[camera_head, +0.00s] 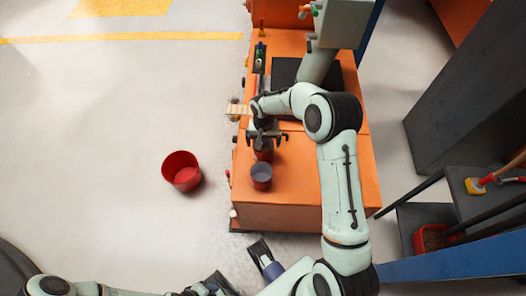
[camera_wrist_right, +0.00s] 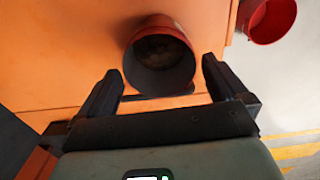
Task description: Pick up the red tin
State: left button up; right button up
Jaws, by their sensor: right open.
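The red tin (camera_head: 263,153) stands on the orange cabinet top, partly hidden under my right gripper (camera_head: 267,137). In the right wrist view a round, open tin (camera_wrist_right: 160,58) with a reddish rim and dark inside lies ahead of and between the two fingers of my right gripper (camera_wrist_right: 160,88). The gripper is open, and I see no finger closed on the tin.
A red bucket (camera_head: 182,171) stands on the floor left of the orange cabinet (camera_head: 290,207); it also shows in the wrist view (camera_wrist_right: 268,18). A black level-like tool (camera_head: 259,57) lies farther back. Dark shelving (camera_head: 466,190) stands at right. The left floor is mostly clear.

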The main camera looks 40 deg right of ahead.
aim_at(263, 150)
jog(key=shift+s+a+f+b, duration=0.1)
jog(key=shift+f+b, duration=0.05)
jog(key=shift+f, duration=1.35)
jog(key=shift+s+a+f+b, duration=0.1)
jog(key=shift+f+b, duration=0.05)
jog(key=shift+f, duration=1.35)
jog(key=c, duration=1.3)
